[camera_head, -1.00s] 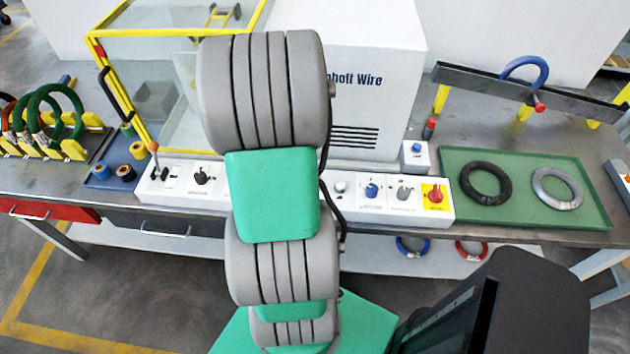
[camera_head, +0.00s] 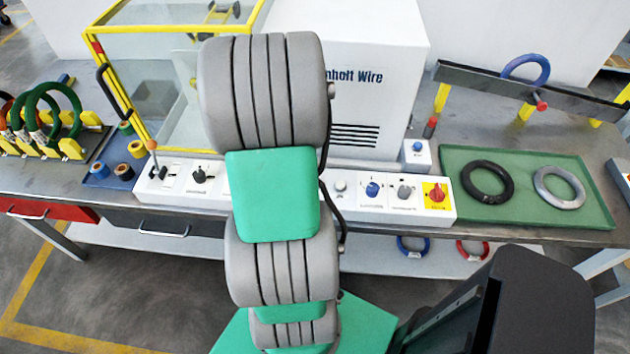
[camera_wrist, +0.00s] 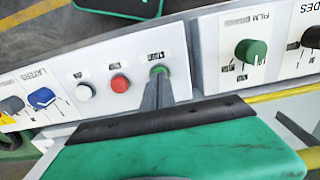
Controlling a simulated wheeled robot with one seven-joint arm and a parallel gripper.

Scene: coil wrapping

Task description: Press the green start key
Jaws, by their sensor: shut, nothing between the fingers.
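The green start key (camera_wrist: 158,69) is a small round green button on the white control panel. In the wrist view it is at the top of my dark, narrow fingertips. My gripper (camera_wrist: 157,84) is shut and empty, with its tips at the key's lower edge, partly covering it. I cannot tell whether they touch it or whether it is pressed in. A red button (camera_wrist: 120,83) and a white button (camera_wrist: 84,91) sit to its left in the same row. In the head view my arm hides the key and gripper.
A green FILM knob (camera_wrist: 250,50) stands on the panel to the right, and a blue switch (camera_wrist: 42,98) to the left. In the head view a yellow-framed clear enclosure (camera_head: 150,85) stands behind the panel (camera_head: 395,214). A green tray (camera_head: 470,212) holds two coils.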

